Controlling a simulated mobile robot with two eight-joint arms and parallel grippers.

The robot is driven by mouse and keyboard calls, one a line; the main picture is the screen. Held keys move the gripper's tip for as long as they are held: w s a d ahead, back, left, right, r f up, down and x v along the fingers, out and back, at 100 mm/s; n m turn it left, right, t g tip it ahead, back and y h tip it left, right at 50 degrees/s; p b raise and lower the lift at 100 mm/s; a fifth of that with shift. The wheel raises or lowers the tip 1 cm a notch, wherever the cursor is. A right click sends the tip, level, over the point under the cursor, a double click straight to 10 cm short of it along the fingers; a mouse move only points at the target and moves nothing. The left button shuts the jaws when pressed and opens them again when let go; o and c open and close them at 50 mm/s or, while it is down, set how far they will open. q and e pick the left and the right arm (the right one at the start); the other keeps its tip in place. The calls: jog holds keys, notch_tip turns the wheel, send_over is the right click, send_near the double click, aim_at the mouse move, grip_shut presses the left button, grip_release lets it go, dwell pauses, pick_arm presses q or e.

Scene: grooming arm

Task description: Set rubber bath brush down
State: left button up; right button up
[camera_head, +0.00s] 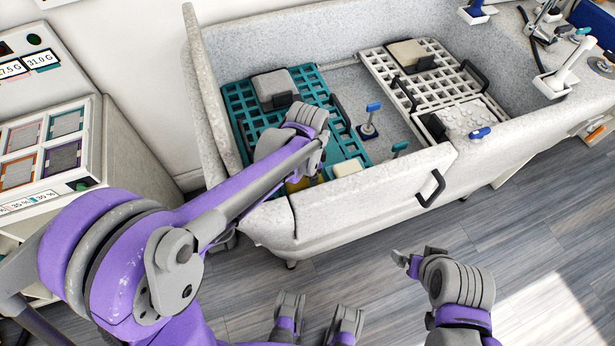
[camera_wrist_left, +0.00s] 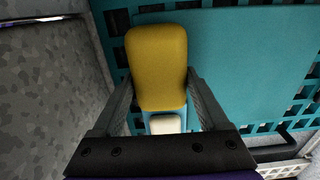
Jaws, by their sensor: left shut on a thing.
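The rubber bath brush (camera_wrist_left: 157,62) has a yellow rounded head with a blue and white part below it. In the left wrist view it lies between the two fingers of my left gripper (camera_wrist_left: 158,100), which is shut on it. In the head view only a bit of its yellow (camera_head: 297,185) shows beneath my left arm, inside the tub over the near end of the teal grate (camera_head: 240,115). I cannot tell whether the brush touches the grate.
The tub's front wall (camera_head: 390,185) has a black handle (camera_head: 430,188). A grey block (camera_head: 275,88) and a cream block (camera_head: 347,168) sit on the teal grate. A blue-topped tool (camera_head: 368,122) stands on the tub floor. A white grate (camera_head: 420,75) lies to the right.

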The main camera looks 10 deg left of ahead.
pick_arm(q)
jog(key=shift+f, duration=0.15)
jog(key=o, duration=1.1)
jog(key=shift+r, duration=0.4)
notch_tip(320, 180, up, 12)
jog(key=shift+f+p, duration=0.2)
jog(key=shift+p, duration=0.65)
